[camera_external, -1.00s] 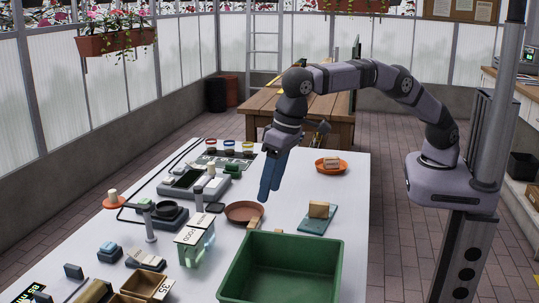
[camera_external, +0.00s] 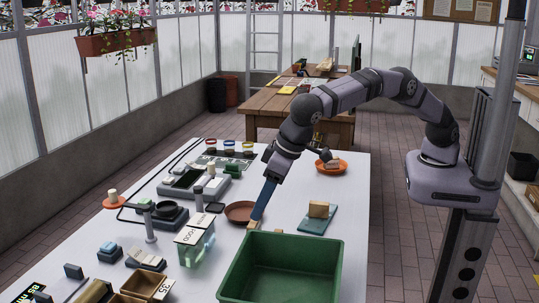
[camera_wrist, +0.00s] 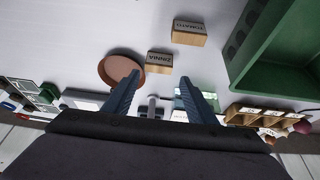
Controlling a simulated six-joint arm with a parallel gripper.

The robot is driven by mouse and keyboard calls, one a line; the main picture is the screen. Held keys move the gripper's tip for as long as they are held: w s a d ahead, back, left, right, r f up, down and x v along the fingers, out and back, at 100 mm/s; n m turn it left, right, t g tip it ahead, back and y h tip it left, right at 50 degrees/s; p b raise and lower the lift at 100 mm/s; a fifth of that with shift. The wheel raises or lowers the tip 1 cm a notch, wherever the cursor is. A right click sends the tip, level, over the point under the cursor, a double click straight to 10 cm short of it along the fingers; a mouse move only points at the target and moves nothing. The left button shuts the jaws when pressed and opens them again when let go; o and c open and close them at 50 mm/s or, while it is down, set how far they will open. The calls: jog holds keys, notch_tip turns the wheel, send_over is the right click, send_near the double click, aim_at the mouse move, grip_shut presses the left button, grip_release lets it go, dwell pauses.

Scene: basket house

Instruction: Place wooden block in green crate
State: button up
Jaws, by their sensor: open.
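My gripper (camera_external: 258,213) is open, pointing down over the white table beside the brown saucer (camera_external: 238,211). In the wrist view its two blue fingers (camera_wrist: 160,82) are spread apart and empty. A small wooden block labelled ZINNIA (camera_wrist: 159,62) lies just beyond the fingertips, roughly in line with the gap, near the saucer (camera_wrist: 118,70). A second wooden block labelled TOMATO (camera_wrist: 189,32) lies farther off, nearer the green crate (camera_wrist: 262,82). In the external view the green crate (camera_external: 283,240) looks empty. Another wooden block (camera_external: 318,208) stands on a teal pad.
An orange dish (camera_external: 332,167) holds another small item at the far right. A clear greenish container (camera_external: 195,243) and a wooden compartment box (camera_external: 145,283) stand left of the crate. Several devices crowd the table's left side.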

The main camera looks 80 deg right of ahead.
jog(key=shift+p+x, duration=0.6)
jog(key=shift+x, duration=2.25)
jog(key=shift+s+d+f, duration=0.1)
jog(key=shift+s+d, duration=0.05)
jog(key=shift+d, duration=0.05)
jog(key=shift+c, duration=0.7)
jog(key=c, duration=0.8)
jog(key=shift+o, duration=0.2)
notch_tip(320, 180, up, 10)
